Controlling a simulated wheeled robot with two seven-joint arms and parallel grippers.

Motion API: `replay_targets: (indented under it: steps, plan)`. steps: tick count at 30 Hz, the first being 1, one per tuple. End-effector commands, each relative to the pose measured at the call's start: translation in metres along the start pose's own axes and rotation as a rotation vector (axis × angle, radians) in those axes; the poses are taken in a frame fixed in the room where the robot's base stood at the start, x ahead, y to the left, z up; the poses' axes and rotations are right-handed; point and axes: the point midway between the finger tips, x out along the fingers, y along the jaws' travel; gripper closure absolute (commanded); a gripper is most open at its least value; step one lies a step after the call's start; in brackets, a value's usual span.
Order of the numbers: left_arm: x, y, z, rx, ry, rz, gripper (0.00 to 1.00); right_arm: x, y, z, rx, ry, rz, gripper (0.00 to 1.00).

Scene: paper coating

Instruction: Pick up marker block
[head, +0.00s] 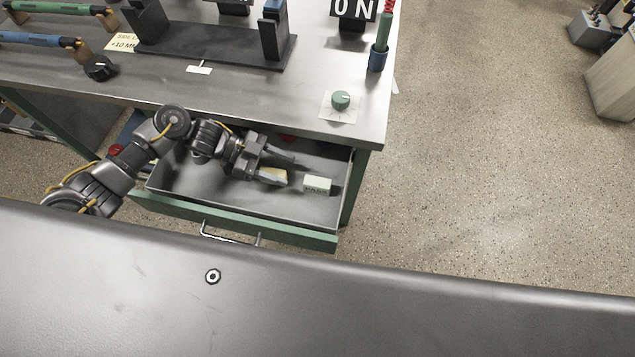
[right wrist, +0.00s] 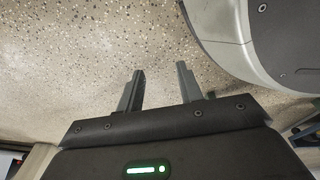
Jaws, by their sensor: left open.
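My left gripper (head: 289,171) reaches into the open drawer (head: 290,234) from the left in the head view, jaws open. A yellowish block (head: 274,174) lies in the drawer and shows between its two fingers, partly hidden by the near finger; I cannot tell whether they touch. A pale green-white block (head: 317,184) with dark lettering on its side lies just right of the fingertips, apart from them. I cannot tell which of the two is the marker block. My right gripper (right wrist: 160,76) shows in the right wrist view, open and empty above the speckled floor.
The metal workbench top (head: 330,122) overhangs the back of the drawer. A green knob (head: 341,99) and a dark blue cup (head: 378,58) stand near its right edge. A red item (head: 289,138) shows at the drawer's back. The drawer's right end is bare; open floor lies beyond.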

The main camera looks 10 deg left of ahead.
Motion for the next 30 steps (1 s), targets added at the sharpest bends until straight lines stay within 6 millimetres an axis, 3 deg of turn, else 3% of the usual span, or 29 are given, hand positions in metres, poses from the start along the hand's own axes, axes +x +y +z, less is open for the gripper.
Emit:
replay_targets:
  steps: [4,13,22,30]
  plan:
    - [0.006,0.001,0.000,-0.001,0.000,0.001,0.47,-0.001,0.000,0.001,-0.001,0.002,0.000,0.64]
    - [0.047,0.005,0.001,0.000,0.001,0.000,0.47,0.007,0.004,0.018,-0.005,-0.010,0.006,0.64]
    - [0.052,0.005,0.002,0.000,-0.001,0.000,0.47,0.007,0.004,0.019,-0.005,-0.010,0.006,0.64]
    - [0.052,0.005,0.002,0.000,-0.001,0.000,0.81,0.007,0.004,0.019,-0.005,-0.010,0.006,0.64]
